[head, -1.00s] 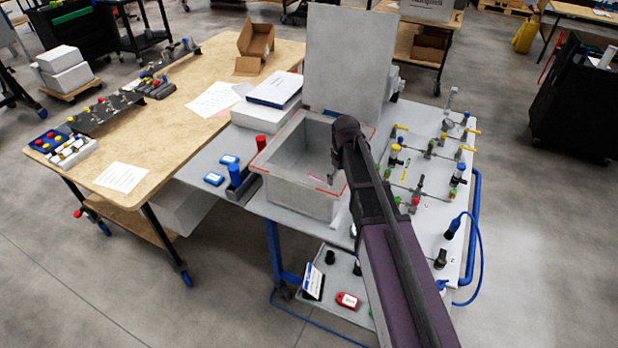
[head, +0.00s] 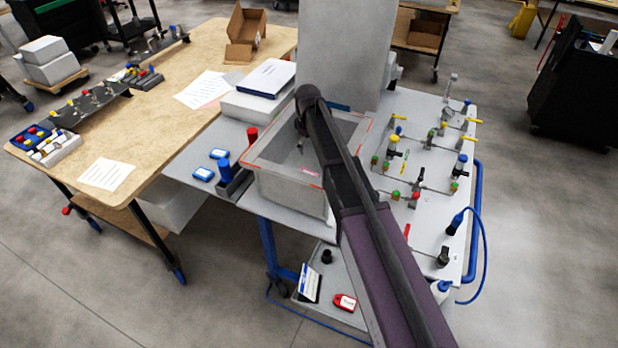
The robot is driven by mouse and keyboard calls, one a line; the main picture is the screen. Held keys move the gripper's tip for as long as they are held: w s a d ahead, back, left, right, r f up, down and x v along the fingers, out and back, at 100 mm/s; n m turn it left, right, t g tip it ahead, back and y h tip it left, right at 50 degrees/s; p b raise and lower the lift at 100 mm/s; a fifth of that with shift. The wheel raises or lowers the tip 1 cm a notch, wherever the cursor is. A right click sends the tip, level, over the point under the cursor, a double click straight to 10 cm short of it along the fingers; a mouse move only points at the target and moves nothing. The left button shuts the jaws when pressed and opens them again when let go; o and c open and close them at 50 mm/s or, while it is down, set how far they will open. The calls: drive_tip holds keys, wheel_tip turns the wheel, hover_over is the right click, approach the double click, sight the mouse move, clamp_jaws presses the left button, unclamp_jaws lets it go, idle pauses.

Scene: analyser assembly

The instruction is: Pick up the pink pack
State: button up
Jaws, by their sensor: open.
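The pink pack (head: 311,171) is a small pink strip low inside the open grey box (head: 290,190), near its front wall. Part of it may be hidden by my arm. My gripper (head: 300,143) is over the box's inside, above and a little left of the pack in the picture. It is open, small and dark in this view, and I see nothing in it. The gap between gripper and pack is hard to judge.
The box has red edge marks and a raised grey lid (head: 345,50) behind. Left of it stand a red cylinder (head: 252,135) and a blue cylinder (head: 224,170). A panel with valves and tubing (head: 425,165) lies to the right. White boxes (head: 258,100) stand behind left.

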wheel_tip(320, 180, down, 9)
drive_tip(key=b, duration=0.8)
drive_tip(key=shift+a+r, duration=0.15)
drive_tip(key=shift+r, duration=0.05)
idle(0.3)
drive_tip(key=shift+f+b, duration=2.6)
drive_tip(key=shift+b, duration=0.2)
drive_tip(key=c, duration=1)
